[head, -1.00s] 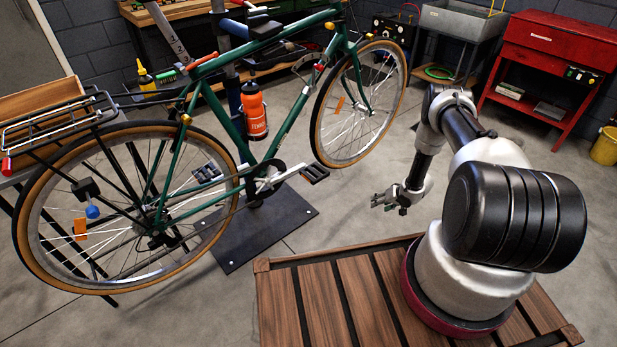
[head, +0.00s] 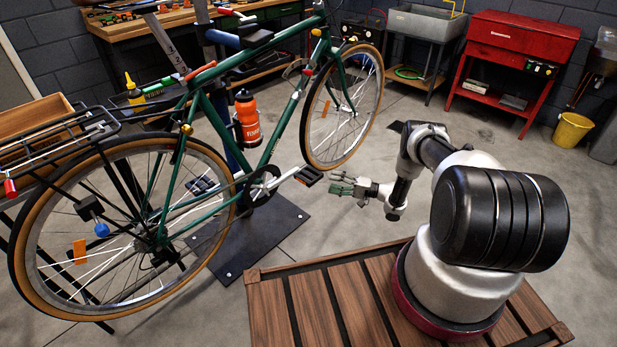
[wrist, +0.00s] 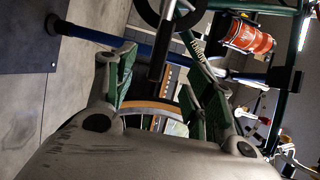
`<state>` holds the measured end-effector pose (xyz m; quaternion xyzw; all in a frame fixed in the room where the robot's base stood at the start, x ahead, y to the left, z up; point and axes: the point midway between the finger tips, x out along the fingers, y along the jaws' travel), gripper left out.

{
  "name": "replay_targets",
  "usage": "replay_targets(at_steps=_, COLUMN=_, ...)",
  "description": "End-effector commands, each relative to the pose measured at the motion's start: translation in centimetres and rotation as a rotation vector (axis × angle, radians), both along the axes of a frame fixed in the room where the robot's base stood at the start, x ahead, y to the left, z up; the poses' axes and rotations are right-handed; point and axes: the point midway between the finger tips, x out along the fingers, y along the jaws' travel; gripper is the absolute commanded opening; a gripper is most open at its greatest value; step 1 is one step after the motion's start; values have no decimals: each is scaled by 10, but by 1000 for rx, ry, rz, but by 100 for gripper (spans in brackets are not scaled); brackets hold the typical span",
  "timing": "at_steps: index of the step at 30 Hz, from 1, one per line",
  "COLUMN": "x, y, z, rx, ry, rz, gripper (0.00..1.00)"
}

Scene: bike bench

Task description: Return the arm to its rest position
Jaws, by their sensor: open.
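My gripper (head: 343,186) is in the middle of the head view, at the end of my bent arm, and points left toward the green bicycle (head: 205,115). Its fingers are apart with nothing between them. In the wrist view the two green-padded fingers of my gripper (wrist: 160,85) stand apart at left and right. Bicycle parts show behind them, and the orange bottle (wrist: 247,36) shows at upper right. In the head view my gripper is apart from the bicycle, to the right of its pedal (head: 308,176).
The bicycle stands over a dark floor plate (head: 245,245). A wooden slatted platform (head: 335,300) lies under my arm. A red cabinet (head: 520,45), a grey sink (head: 425,22) and a yellow bucket (head: 572,130) are at the back.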

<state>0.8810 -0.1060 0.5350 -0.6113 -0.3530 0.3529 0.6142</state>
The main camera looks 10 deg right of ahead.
Motion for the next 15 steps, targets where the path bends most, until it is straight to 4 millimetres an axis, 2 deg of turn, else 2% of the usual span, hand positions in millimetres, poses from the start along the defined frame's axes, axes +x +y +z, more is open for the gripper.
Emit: replay_targets(at_steps=15, x=37, y=66, z=0, rx=-4, ry=-2, rz=2, gripper=54)
